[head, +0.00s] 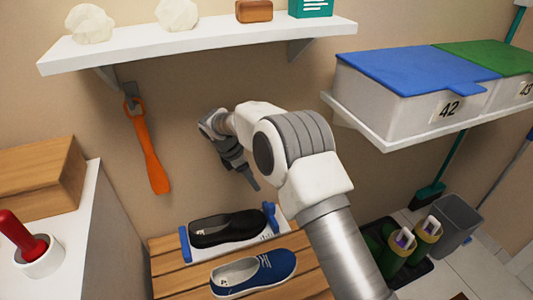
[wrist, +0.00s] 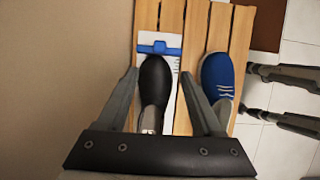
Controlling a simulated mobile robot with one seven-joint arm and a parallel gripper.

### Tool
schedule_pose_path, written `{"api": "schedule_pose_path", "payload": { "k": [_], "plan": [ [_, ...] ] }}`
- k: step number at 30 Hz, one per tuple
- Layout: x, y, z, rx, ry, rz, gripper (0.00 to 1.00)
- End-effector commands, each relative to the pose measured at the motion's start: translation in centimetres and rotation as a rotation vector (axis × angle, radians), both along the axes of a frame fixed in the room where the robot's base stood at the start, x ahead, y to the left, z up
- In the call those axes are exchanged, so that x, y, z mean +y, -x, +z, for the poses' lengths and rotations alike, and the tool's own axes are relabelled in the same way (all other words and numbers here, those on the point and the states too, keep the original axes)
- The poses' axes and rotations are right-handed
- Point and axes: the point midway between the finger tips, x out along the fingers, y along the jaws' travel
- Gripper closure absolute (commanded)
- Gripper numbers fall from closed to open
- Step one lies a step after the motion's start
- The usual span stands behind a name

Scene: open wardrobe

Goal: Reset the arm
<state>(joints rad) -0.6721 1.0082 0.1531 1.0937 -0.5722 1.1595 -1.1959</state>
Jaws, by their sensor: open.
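My gripper (head: 243,170) hangs in front of the wall, above the slatted wooden bench (head: 165,277). Its two fingers are apart, and it is open. In the wrist view my gripper (wrist: 160,90) points down, with a black shoe (wrist: 154,82) showing between the fingers, below them. In the head view the black shoe (head: 225,229) lies on a white and blue rack (head: 186,245) on the bench, apart from the gripper. A blue shoe (head: 255,273) with white laces lies in front of it; it also shows right of the fingers in the wrist view (wrist: 217,76).
An orange shoehorn (head: 150,155) hangs at left under a white shelf (head: 200,40). Boxes with blue (head: 410,70) and green lids sit on a right shelf. Green boots (head: 402,250) and a grey bin (head: 457,222) stand at right. A red-handled thing (head: 22,235) stands at far left.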

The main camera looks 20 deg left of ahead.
Motion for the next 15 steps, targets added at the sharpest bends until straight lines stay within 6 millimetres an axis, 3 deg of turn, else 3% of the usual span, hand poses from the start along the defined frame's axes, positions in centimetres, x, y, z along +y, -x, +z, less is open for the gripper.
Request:
{"api": "schedule_pose_path", "payload": {
  "k": [4, 7, 11, 15],
  "plan": [
    [-0.2, -0.1, 0.3, -0.003, -0.003, -0.008, 0.32],
    [-1.1, -0.3, 1.8, -0.016, -0.021, -0.047, 0.32],
    [-3.8, -0.6, 5.8, -0.052, -0.073, -0.164, 0.32],
    [-7.8, -0.2, 10.7, -0.101, -0.148, -0.332, 0.32]
  ]
}}
